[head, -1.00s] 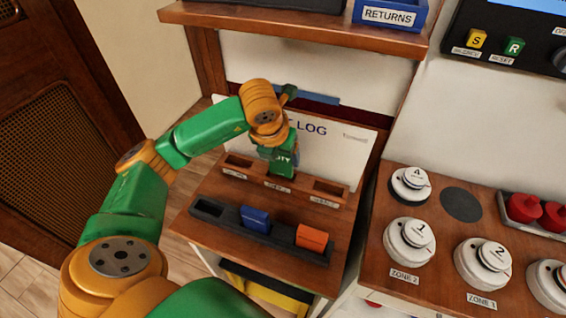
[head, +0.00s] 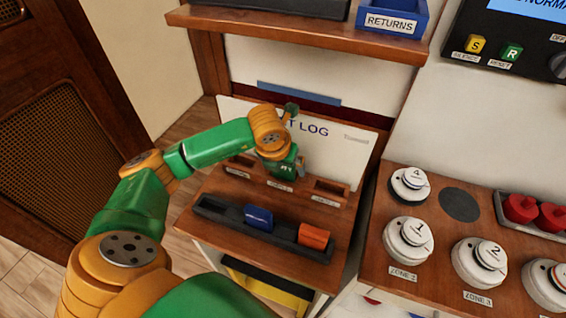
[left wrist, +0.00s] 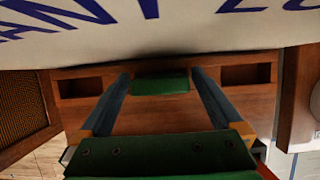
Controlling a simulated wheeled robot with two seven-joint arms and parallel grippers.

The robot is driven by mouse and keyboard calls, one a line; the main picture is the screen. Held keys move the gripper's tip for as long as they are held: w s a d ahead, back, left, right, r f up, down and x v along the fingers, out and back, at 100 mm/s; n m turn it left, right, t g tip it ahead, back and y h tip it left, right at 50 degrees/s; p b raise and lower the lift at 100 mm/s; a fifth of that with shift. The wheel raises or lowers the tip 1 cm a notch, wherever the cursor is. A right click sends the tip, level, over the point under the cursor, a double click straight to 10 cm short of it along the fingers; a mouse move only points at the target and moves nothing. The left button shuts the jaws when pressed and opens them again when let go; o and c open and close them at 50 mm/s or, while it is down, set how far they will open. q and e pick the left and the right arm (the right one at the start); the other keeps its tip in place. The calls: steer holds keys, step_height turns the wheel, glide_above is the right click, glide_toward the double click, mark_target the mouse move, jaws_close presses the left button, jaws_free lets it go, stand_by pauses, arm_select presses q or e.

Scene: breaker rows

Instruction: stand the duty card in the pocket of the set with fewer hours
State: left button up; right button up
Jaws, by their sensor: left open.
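A small green card (left wrist: 160,84), likely the duty card, stands in the middle of the wooden pocket rack in the left wrist view. My left gripper (left wrist: 160,76) is open, with one dark finger on each side of the card and a gap to each. In the head view my left gripper (head: 284,172) is low over the rack's middle and hides most of the card. The rack (head: 258,180) has a left pocket (left wrist: 80,87) and a right pocket (left wrist: 246,75), both empty. Its labels are too small to read. My right gripper is not in view.
A white log board (head: 345,150) stands right behind the rack. In front lies a dark tray (head: 222,211) holding a blue block (head: 258,217) and an orange block (head: 314,236). A shelf (head: 290,34) overhangs above. Round detectors (head: 408,238) stand on the bench at right.

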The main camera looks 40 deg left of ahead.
arm_select(q)
steer(key=b+v, duration=0.1)
steer(key=v, duration=1.1)
steer(key=shift+r, duration=0.2)
steer(key=shift+f, duration=0.1)
